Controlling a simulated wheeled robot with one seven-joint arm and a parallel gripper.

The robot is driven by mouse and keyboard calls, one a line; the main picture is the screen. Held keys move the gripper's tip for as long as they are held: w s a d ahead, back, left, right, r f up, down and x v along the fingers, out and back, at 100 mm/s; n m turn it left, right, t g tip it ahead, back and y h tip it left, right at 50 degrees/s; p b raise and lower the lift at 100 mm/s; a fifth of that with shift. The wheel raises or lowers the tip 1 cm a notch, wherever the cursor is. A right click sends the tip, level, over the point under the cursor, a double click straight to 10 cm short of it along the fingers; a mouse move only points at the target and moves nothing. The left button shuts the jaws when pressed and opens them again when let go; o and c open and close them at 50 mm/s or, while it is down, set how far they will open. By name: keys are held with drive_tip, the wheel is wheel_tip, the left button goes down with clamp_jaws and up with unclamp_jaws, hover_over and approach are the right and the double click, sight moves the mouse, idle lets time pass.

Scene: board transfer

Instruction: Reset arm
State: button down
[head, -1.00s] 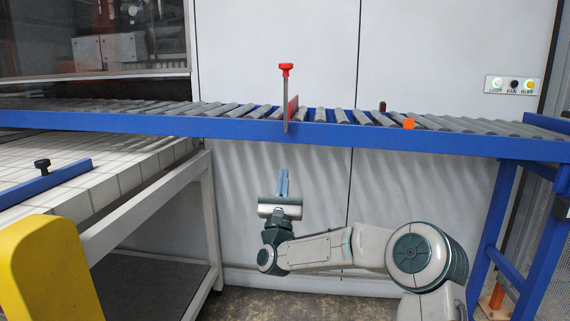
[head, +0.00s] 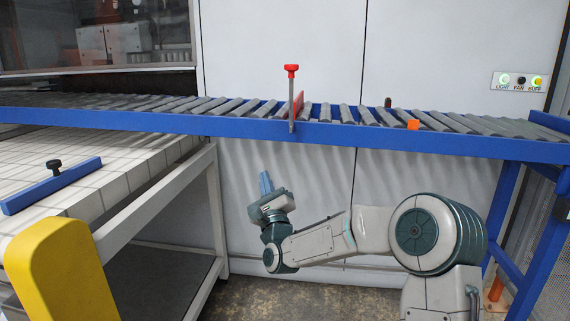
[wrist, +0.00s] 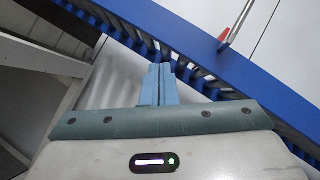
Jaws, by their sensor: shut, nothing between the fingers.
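My gripper (head: 266,182) is at the end of my arm, below the front rail of the roller conveyor (head: 240,127) and in front of the pale wall panels. Its two blue fingers point up and lean a little left in the head view. In the wrist view, the fingers of my gripper (wrist: 158,85) lie side by side, closed with nothing between them. The blue rail (wrist: 205,62) crosses behind and above the fingertips there. No board is in my gripper.
A red-handled clamp (head: 292,95) stands on the conveyor rail above my gripper.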

drive_tip(key=s+d+r+n+g+h+p, duration=0.2)
drive_tip(key=s+d+r+n+g+p, duration=0.2)
drive_tip(key=s, duration=0.9)
drive_tip(key=s+d+r+n+g+h+p, duration=0.2)
drive_tip(key=s+d+r+n+g+p, duration=0.2)
drive_tip(key=s+d+n+g+p, duration=0.5)
drive_tip(key=s+d+r+n+g+h+p, duration=0.2)
drive_tip(key=s+d+r+n+g+p, duration=0.2)
drive_tip(key=s+d+n+g+p, duration=0.3)
drive_tip(key=s+n+p, duration=0.4)
drive_tip(key=s+p, duration=0.1)
drive_tip(key=s, duration=0.5)
drive_tip(key=shift+n, duration=0.3)
drive_tip(key=shift+w+a, duration=0.1)
drive_tip(key=shift+a, duration=0.05)
